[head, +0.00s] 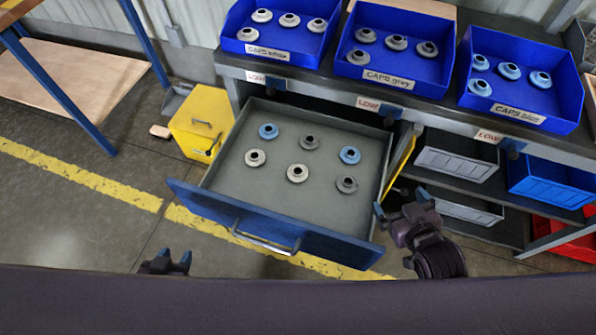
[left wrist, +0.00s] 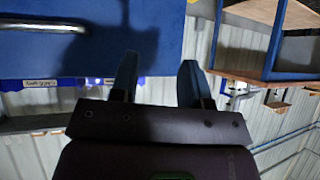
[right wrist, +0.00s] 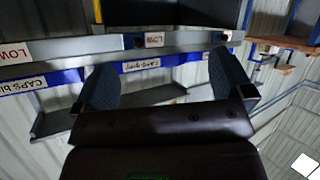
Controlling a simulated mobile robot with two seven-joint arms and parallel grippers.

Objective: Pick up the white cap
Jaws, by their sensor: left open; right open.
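In the head view, two whitish caps lie in the front row of the open drawer (head: 225,190): a left one (head: 255,158) and a middle one (head: 297,173). Each is a round disc with a dark centre. More pale caps (head: 289,20) sit in the blue bin labelled for white caps (head: 250,50). My left gripper (head: 174,259) is open and empty, low in front of the drawer's left part; its fingers also show in the left wrist view (left wrist: 157,80). My right gripper (head: 401,206) is open and empty, just right of the drawer; it also shows in the right wrist view (right wrist: 162,85).
The drawer also holds two blue caps (head: 268,131) and two grey caps (head: 346,184). Its blue front has a metal handle (head: 265,240). Bins of grey caps (head: 388,85) and blue caps (head: 510,110) stand on the shelf above. A yellow box (head: 202,115) stands left.

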